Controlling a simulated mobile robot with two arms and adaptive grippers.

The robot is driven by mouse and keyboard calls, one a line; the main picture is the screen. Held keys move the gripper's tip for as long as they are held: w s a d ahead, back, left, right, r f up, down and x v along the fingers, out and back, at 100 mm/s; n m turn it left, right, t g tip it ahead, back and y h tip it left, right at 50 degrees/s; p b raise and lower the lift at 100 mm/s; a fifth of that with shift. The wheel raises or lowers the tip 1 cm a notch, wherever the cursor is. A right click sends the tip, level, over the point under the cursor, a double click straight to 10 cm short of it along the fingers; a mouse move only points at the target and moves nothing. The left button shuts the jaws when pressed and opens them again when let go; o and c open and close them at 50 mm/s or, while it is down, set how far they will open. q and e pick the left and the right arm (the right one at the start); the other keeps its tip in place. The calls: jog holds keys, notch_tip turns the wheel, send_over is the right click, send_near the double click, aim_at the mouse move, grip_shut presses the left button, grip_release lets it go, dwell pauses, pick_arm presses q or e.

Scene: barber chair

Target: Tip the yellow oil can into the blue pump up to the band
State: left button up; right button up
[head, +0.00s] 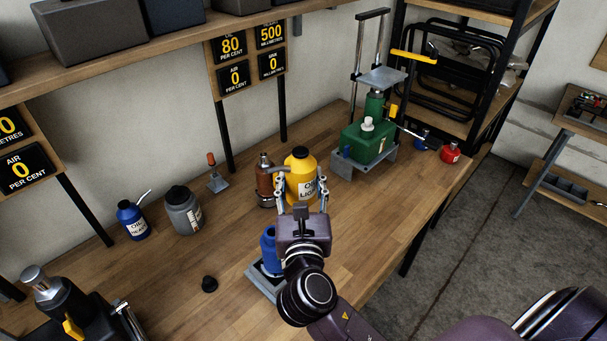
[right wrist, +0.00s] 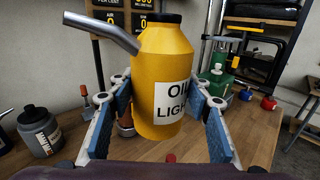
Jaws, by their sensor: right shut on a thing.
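The yellow oil can (head: 300,163) has a black cap, a white "OIL LIGHT" label and a grey spout. My right gripper (head: 302,190) is shut on its body, holding it upright. In the right wrist view the can (right wrist: 165,70) sits between the blue finger pads of the gripper (right wrist: 170,110), its spout pointing up and left. The blue pump (head: 268,252) stands on a grey base (head: 258,284), nearer than the can and partly hidden by my right wrist. Its band and opening cannot be made out. My left gripper is not in view.
A brown bottle (head: 265,182) stands close left of the can; a green press (head: 368,140) stands behind right. A grey jar (head: 183,210), blue oiler (head: 132,220) and black cap (head: 209,284) are left. A sign (head: 249,57) reads 80, 500, 0, 0. The table's front middle is clear.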

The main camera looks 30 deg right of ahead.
jog(key=shift+r, duration=0.1)
jog(key=shift+r+p, duration=0.15)
jog(key=shift+p, duration=0.35)
jog(key=shift+d+f+n+t+b, duration=0.25)
jog(key=shift+f+n+t+b, duration=0.15)
jog(key=shift+f+b, duration=0.5)
jog(key=shift+w+d+f+n+b, duration=0.1)
jog(key=shift+d+f+n+b, duration=0.2)
jog(key=shift+f+n+b, duration=0.25)
jog(key=shift+w+d+r+n+t+b, duration=0.15)
jog(key=shift+d+r+n+t+b, duration=0.15)
jog(key=shift+n+t+b, duration=0.55)
jog(key=shift+r+p, duration=0.25)
jog(key=shift+p, duration=0.05)
jog(key=shift+d+r+n+t, duration=0.1)
jog(key=shift+r+n+t, duration=0.2)
jog(key=shift+n+t, duration=0.1)
jog(key=shift+d, duration=0.1)
